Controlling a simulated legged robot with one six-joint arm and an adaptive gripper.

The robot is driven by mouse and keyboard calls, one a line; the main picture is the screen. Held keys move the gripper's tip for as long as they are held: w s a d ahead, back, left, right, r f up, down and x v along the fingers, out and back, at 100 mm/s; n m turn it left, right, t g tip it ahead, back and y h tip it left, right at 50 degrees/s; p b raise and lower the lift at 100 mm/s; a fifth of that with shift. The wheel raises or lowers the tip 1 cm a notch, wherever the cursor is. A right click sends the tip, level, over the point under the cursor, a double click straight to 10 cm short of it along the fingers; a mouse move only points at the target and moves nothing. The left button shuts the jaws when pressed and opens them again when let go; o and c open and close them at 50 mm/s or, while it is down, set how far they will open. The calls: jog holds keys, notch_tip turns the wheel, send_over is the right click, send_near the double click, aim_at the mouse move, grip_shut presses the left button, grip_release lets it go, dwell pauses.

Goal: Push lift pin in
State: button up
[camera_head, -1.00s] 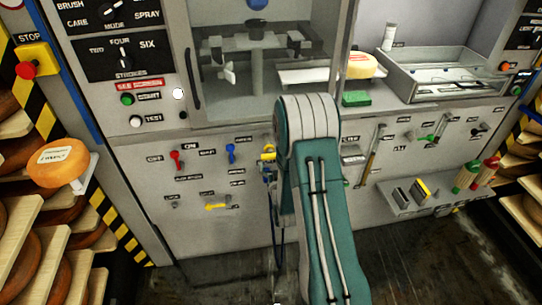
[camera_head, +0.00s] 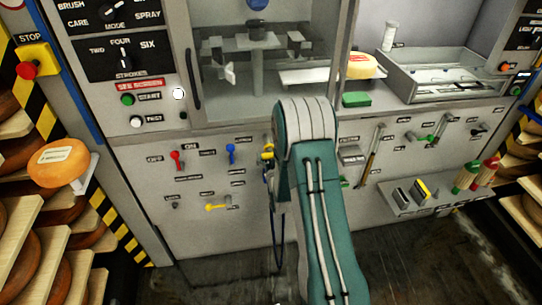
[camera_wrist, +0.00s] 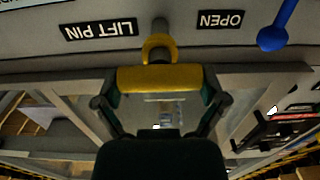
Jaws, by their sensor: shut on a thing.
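The lift pin's yellow handle (camera_wrist: 160,78) lies across the middle of the wrist view, beside the upside-down LIFT PIN label (camera_wrist: 98,30). Its yellow ring (camera_wrist: 158,50) sits against the grey panel. My gripper (camera_wrist: 158,84) is shut on the handle, with one dark finger at each end of it. In the head view the yellow handle (camera_head: 267,152) shows just left of my teal arm. My arm hides most of my gripper there. How deep the pin sits cannot be told.
A blue lever (camera_wrist: 280,28) is near the OPEN label. The panel also has a red lever (camera_head: 177,160), a blue lever (camera_head: 231,153) and a yellow lever (camera_head: 216,207). A shelf with brushes (camera_head: 466,178) juts out at right. Cheese racks (camera_head: 50,215) flank the left.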

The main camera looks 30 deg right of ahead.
aim_at(266, 135)
jog(key=x, duration=0.6)
jog(key=shift+a, duration=0.1)
jog(key=o, duration=1)
jog(key=v, duration=1.2)
jog(key=shift+w, duration=0.1)
